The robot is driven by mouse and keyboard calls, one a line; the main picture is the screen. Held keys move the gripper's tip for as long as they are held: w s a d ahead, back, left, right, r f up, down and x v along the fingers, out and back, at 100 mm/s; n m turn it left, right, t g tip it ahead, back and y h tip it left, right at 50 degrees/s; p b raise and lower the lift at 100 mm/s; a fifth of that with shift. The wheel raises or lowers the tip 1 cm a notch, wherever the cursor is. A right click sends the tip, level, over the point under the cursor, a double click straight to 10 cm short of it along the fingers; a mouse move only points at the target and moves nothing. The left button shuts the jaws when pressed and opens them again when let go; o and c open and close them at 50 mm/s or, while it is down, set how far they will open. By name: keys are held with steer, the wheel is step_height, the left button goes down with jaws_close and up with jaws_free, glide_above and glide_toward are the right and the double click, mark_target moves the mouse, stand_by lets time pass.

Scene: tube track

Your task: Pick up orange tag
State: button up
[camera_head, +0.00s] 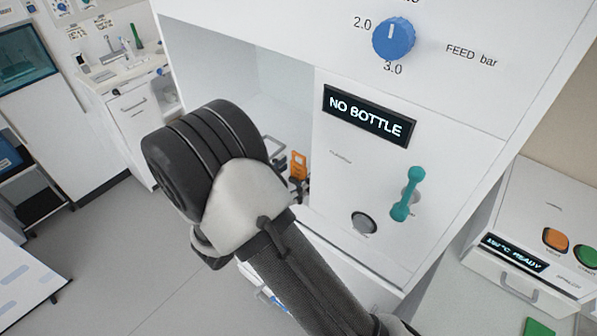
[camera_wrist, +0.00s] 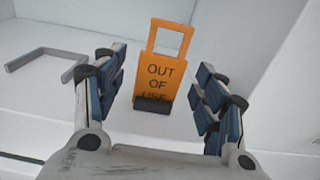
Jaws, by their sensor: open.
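The orange tag (camera_wrist: 161,72) reads "OUT OF USE" and has a square loop at its top. In the wrist view it stands upright in a small dark base on the white floor of the recess. My gripper (camera_wrist: 161,95) is open, with one blue-padded finger on each side of the tag and a gap to both. I cannot tell how deep the tag is between the fingertips. In the head view the tag (camera_head: 299,165) shows small inside the recess, its lower part partly hidden by my gripper.
A grey bracket handle (camera_wrist: 46,60) lies left of the tag in the recess. White walls bound the recess. Right of the opening, the machine's front has a "NO BOTTLE" display (camera_head: 369,116), a teal lever (camera_head: 407,194) and a blue knob (camera_head: 394,39). Floor at left is free.

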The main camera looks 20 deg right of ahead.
steer(key=shift+x, duration=1.15)
steer(key=shift+a, duration=0.1)
steer(key=c, duration=1)
steer(key=shift+r, duration=0.1)
